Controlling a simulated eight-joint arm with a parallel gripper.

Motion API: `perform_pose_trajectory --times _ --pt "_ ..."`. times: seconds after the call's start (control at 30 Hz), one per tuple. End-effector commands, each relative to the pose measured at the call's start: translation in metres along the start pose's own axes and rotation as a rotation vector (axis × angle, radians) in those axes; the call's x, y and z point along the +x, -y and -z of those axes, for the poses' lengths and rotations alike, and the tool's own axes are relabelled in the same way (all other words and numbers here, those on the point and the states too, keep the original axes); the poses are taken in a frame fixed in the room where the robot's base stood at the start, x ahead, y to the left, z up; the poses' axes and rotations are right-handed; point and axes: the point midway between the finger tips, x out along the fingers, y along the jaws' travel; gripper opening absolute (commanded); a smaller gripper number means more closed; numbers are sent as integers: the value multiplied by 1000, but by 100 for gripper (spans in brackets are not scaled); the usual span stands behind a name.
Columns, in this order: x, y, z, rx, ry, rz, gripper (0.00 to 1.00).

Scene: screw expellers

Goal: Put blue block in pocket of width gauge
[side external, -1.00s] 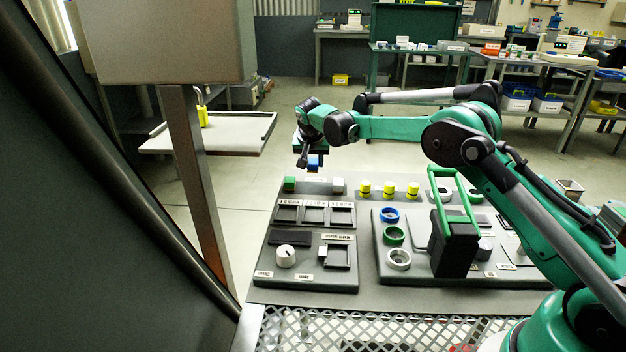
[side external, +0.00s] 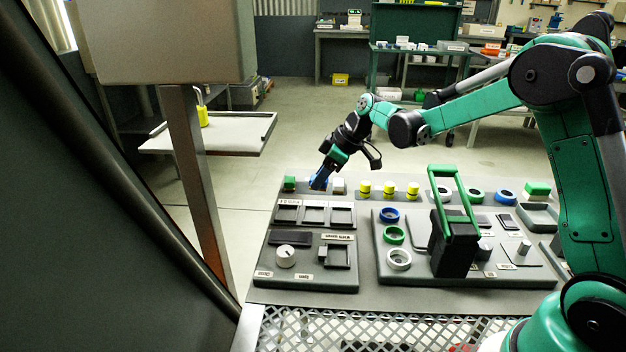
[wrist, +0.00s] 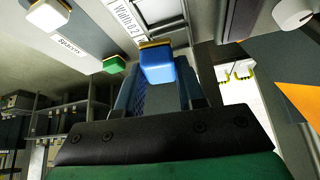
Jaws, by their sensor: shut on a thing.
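The blue block (side external: 318,184) is in my gripper (side external: 322,178), low at the back edge of the left panel, between the green and white blocks. In the wrist view the blue block (wrist: 157,65) shows between the fingers, with a yellowish layer at its far end. My gripper is tilted. Whether the block touches the surface cannot be told.
A green block (side external: 290,183) and a white block (side external: 338,186) flank the gripper. Three square pockets (side external: 314,213) and a white knob (side external: 286,256) are on the same panel. Yellow cylinders (side external: 389,189), coloured rings (side external: 390,216) and a black, green-handled case (side external: 453,240) stand to the right.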

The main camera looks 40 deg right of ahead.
Motion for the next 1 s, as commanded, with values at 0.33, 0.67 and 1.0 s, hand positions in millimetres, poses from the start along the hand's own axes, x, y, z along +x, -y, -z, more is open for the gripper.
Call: perform_pose_trajectory --times 0.33,0.67,1.0 --pt "-17 71 -24 -908 2 525 0" --pt "-37 117 -40 -1461 3 842 0" --pt "-19 120 -53 -1510 3 867 0"
